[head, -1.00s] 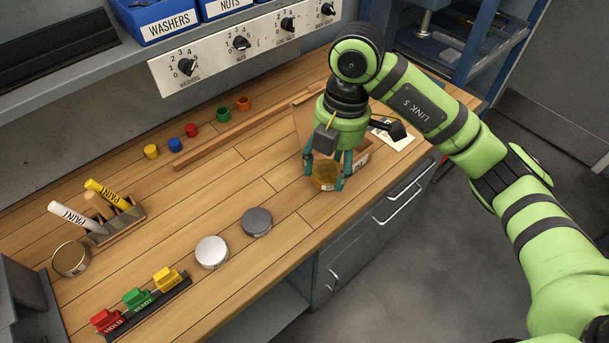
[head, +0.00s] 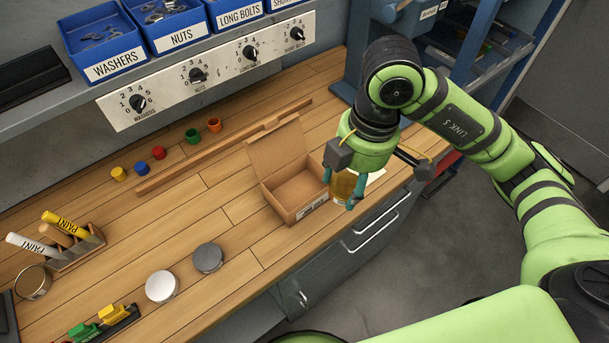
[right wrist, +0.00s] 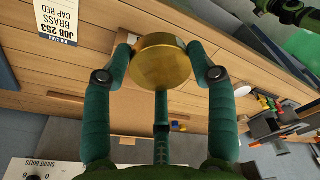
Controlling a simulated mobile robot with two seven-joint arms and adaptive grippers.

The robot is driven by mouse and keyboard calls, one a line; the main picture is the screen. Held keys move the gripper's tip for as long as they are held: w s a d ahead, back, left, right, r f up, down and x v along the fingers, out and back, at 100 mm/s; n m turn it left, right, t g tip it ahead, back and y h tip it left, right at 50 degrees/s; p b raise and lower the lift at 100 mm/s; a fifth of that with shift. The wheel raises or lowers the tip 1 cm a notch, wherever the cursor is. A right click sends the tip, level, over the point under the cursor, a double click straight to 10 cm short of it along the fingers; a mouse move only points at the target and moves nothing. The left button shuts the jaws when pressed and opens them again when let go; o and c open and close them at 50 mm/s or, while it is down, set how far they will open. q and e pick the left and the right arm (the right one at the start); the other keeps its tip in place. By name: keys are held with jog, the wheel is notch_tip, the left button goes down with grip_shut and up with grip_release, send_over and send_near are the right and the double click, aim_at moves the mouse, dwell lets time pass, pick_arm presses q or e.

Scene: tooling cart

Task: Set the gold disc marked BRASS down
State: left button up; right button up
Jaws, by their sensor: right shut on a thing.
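The gold disc (head: 343,186) is in my right gripper (head: 345,190), at the right end of the wooden bench, just right of the open cardboard box. In the right wrist view the disc (right wrist: 160,62) sits between the green fingers, which are closed around its rim. Any lettering on it is hidden or too small to read. I cannot tell how far it is above the bench top. A white card (right wrist: 59,18) reading JOB 253, BRASS, CAP RED lies near it. My left gripper is out of view.
The cardboard box (head: 287,214) looks empty, its lid up. A silver disc (head: 162,286) and a dark grey disc (head: 207,258) lie left of it. Small coloured caps (head: 158,153) line the back by a wooden strip (head: 222,151). A blue rack (head: 361,60) stands at the right.

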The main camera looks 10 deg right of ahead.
jog(key=shift+d+r, duration=0.1)
jog(key=shift+d, duration=0.1)
jog(key=shift+w+a+f, duration=0.1)
jog(key=shift+w+f, duration=0.1)
jog(key=shift+f, duration=0.05)
jog(key=shift+w+a+f+b, duration=0.45)
jog(key=shift+w+f+b, duration=0.1)
jog(key=shift+b, duration=0.3)
jog(key=w+a+f+p, duration=0.1)
jog(key=w+a+f, duration=0.1)
jog(key=f, duration=0.1)
jog(key=w+a+f+p, duration=0.1)
jog(key=w+f, duration=0.2)
jog(key=w+a+f+p, duration=0.1)
jog(key=w+a+f, duration=0.1)
jog(key=w, duration=0.1)
jog(key=shift+a+f, duration=0.3)
jog(key=shift+f, duration=0.1)
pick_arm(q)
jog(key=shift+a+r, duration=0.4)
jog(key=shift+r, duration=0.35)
pick_arm(e)
jog(key=shift+f, duration=0.25)
pick_arm(q)
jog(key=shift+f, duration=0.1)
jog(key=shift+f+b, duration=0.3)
jog(key=shift+b, duration=0.05)
pick_arm(e)
jog(key=shift+f, duration=0.6)
